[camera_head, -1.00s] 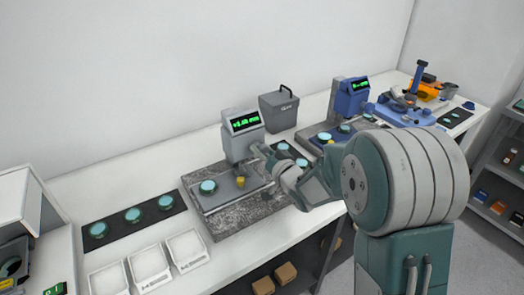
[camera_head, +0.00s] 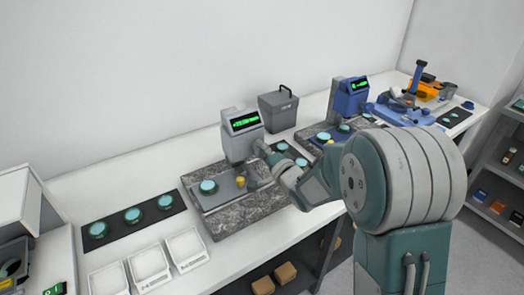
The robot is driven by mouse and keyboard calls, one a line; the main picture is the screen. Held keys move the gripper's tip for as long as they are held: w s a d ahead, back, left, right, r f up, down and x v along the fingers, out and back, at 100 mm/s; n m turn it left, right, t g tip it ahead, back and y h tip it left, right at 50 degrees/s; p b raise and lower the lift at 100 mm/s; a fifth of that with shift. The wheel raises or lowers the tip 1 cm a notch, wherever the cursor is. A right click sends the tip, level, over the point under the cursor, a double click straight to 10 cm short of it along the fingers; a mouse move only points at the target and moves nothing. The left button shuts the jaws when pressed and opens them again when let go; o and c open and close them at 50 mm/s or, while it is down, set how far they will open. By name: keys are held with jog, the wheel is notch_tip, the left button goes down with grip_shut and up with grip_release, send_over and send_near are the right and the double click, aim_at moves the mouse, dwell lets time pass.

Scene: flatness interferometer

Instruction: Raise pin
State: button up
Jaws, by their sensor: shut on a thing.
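A small yellow knob (camera_head: 240,182), likely the pin's head, stands on the grey plate of the grey gauge station. My gripper (camera_head: 247,178) reaches in from the right and is shut at the knob; the fingers are small and partly hidden by my arm. The grey gauge (camera_head: 242,133) stands behind the plate with a lit green readout, its digits too small to read surely. A teal disc (camera_head: 209,187) lies on the plate left of the knob. The knob's lower part is hidden.
A granite slab (camera_head: 232,220) carries the station. A dark strip with teal discs (camera_head: 134,215) and white trays (camera_head: 150,267) lie to the left. A grey bin (camera_head: 279,110) and a blue gauge (camera_head: 351,97) stand to the right.

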jog(key=shift+d+f+m, duration=0.1)
jog(key=shift+f+m, duration=0.15)
jog(key=shift+m, duration=0.95)
jog(key=o, duration=1.2)
jog(key=shift+f, duration=0.1)
jog(key=shift+c, duration=0.2)
jog(key=shift+w, duration=0.1)
jog(key=shift+r, duration=0.2)
jog(key=v, duration=1.2)
